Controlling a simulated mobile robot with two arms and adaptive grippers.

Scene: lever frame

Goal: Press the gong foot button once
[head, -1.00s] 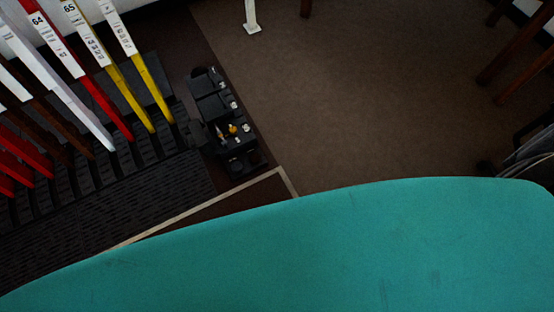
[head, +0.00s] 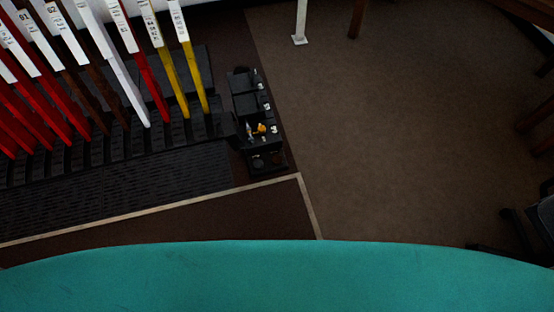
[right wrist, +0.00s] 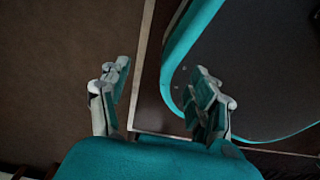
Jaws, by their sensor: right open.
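A black unit (head: 258,120) with several dark blocks and small white and yellow fittings stands on the floor at the right end of the lever frame in the head view. The gong foot button may be part of it, but I cannot tell which piece it is. My right gripper (right wrist: 160,85) shows in the right wrist view, with its two fingers spread apart and nothing between them. No gripper shows in the head view, and the black unit does not show in the right wrist view. My left gripper is out of view.
A row of red, brown, white and yellow levers (head: 140,85) with white labels stands left of the unit. A light edging strip (head: 180,203) borders the frame's dark platform. Brown floor (head: 400,130) is open to the right. A white post (head: 300,25) stands at the back.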

